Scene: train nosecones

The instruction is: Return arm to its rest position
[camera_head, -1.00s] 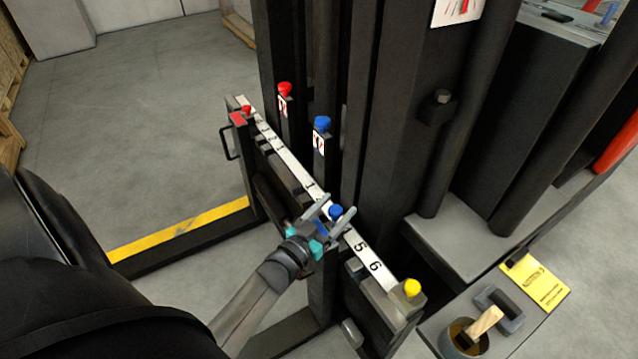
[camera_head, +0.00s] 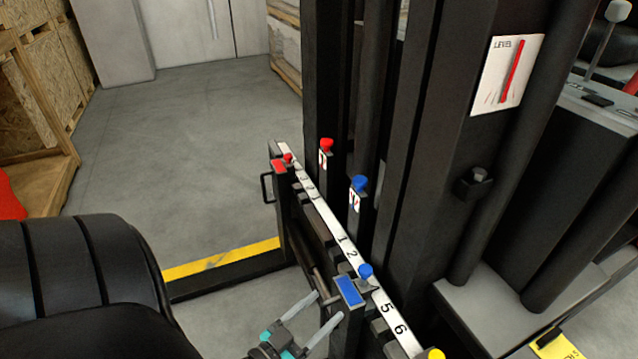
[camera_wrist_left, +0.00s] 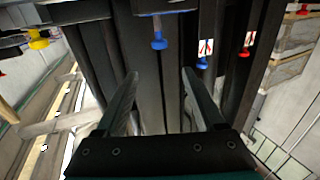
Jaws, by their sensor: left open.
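My left gripper (camera_head: 324,311) shows at the bottom of the head view, its two grey fingers spread with nothing between them. It is just left of and below the blue-topped block (camera_head: 349,290) on the numbered rail, apart from it as far as I can tell. A blue knob (camera_head: 365,271) sits beside that block. The left wrist view shows the open fingers (camera_wrist_left: 160,85) with the blue knob (camera_wrist_left: 158,42) beyond them and a yellow knob (camera_wrist_left: 38,40) to the left. My right gripper is in neither view.
The white numbered rail (camera_head: 325,216) runs diagonally past dark upright posts. A red knob (camera_head: 326,144) and another blue knob (camera_head: 359,183) top short posts behind it. A black padded seat (camera_head: 75,290) fills the lower left. Open grey floor (camera_head: 190,150) lies beyond the yellow line.

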